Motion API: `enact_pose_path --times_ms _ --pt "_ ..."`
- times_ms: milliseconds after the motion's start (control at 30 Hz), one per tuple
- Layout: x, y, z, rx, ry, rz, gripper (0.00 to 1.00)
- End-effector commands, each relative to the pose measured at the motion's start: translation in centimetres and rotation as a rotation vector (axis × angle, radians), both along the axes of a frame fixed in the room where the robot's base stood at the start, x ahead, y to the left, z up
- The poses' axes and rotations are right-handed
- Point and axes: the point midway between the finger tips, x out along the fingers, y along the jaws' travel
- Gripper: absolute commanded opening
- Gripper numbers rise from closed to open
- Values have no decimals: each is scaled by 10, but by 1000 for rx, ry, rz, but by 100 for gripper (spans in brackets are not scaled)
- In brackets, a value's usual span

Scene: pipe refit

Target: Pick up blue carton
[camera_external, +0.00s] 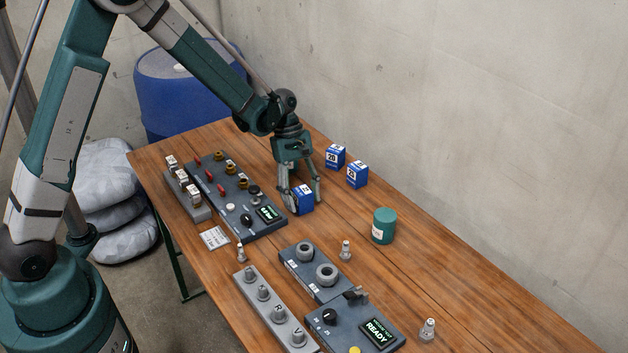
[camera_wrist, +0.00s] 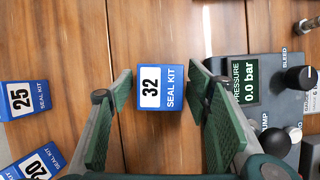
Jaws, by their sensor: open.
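Three blue cartons with white number labels stand on the wooden table. One blue carton (camera_external: 303,200), marked 32 SEAL KIT in the wrist view (camera_wrist: 160,88), is between the spread fingers of my gripper (camera_external: 303,197). In the wrist view my gripper (camera_wrist: 161,88) is open, with a green pad on each side of this carton and a visible gap on both sides. The carton marked 25 (camera_wrist: 26,99) and the one marked 20 (camera_wrist: 36,164) lie left of the gripper in the wrist view. In the external view they stand behind it, 20 (camera_external: 335,157) and 25 (camera_external: 357,175).
A grey panel (camera_external: 243,220) with a pressure display, knobs and red levers stands close left of the gripper. A green canister (camera_external: 383,227) stands to the right. More panels and a grey fitting rack (camera_external: 274,312) are nearer the front. The right of the table is mostly clear.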

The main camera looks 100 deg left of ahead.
Motion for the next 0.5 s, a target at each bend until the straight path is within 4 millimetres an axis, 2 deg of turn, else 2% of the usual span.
enact_pose_path --times_ms 67,267,500 --pt "0 0 0 0 0 0 46" --pt "0 0 0 0 0 0 20" --pt "0 0 0 0 0 0 19"
